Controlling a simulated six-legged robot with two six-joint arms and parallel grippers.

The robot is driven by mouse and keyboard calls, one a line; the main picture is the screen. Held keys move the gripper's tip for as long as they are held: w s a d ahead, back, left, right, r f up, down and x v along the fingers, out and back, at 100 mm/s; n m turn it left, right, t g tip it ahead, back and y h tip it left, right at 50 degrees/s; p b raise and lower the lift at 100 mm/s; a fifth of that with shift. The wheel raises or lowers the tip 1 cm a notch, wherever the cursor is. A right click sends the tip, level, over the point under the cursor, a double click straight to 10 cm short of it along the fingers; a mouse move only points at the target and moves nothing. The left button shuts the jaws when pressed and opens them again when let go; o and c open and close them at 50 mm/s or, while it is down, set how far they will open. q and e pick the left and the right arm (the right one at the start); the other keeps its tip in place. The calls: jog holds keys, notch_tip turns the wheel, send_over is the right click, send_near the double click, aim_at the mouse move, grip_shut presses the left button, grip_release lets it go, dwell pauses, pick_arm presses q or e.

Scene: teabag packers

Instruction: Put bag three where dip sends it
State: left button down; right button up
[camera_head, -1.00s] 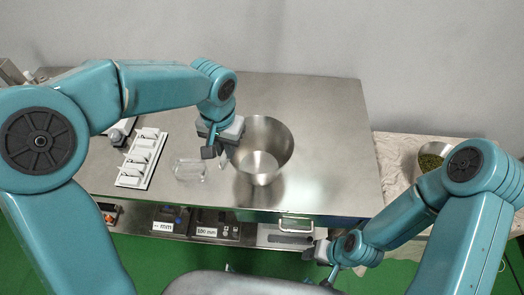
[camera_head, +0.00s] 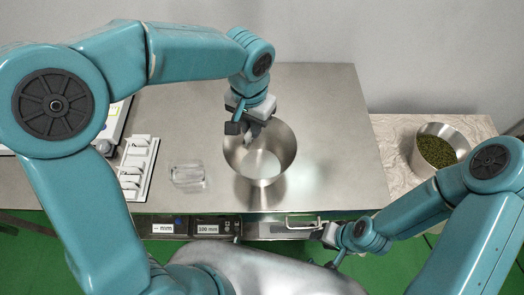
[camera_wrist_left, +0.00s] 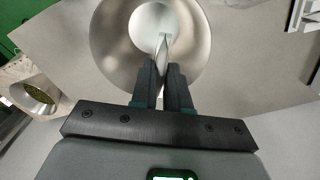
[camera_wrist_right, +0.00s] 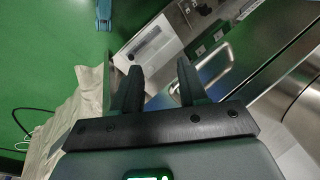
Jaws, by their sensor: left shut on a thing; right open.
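My left gripper (camera_head: 250,131) is shut on a thin pale bag (camera_wrist_left: 163,45), seen edge-on in the left wrist view. The gripper and bag are over the left and back part of a steel bowl (camera_head: 276,160), which also fills the top of the left wrist view (camera_wrist_left: 115,40). The bag's marking cannot be read. A white rack (camera_head: 137,180) with several white bags stands to the left. My right gripper (camera_wrist_right: 158,75) is open and empty, low by the table's front edge.
A clear box (camera_head: 187,177) stands between rack and bowl. A bowl of green leaves (camera_head: 437,151) is on a side table at right. Labelled drawers (camera_head: 207,229) and a handle (camera_head: 303,223) lie below the front edge. The steel table (camera_head: 335,130) is clear at right.

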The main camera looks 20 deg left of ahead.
pick_arm(q)
jog(key=shift+a+f, duration=0.1)
jog(key=shift+w+f+b, duration=0.1)
jog(key=shift+f+b, duration=0.3)
jog(key=shift+b, duration=0.1)
notch_tip(320, 180, down, 4)
jog(key=b, duration=0.3)
jog(key=shift+f+b, duration=0.45)
jog(key=shift+f, duration=0.1)
jog(key=shift+r, duration=0.1)
jog(key=c, duration=1.5)
grip_release()
jog(key=o, duration=0.5)
jog(key=shift+c, duration=0.2)
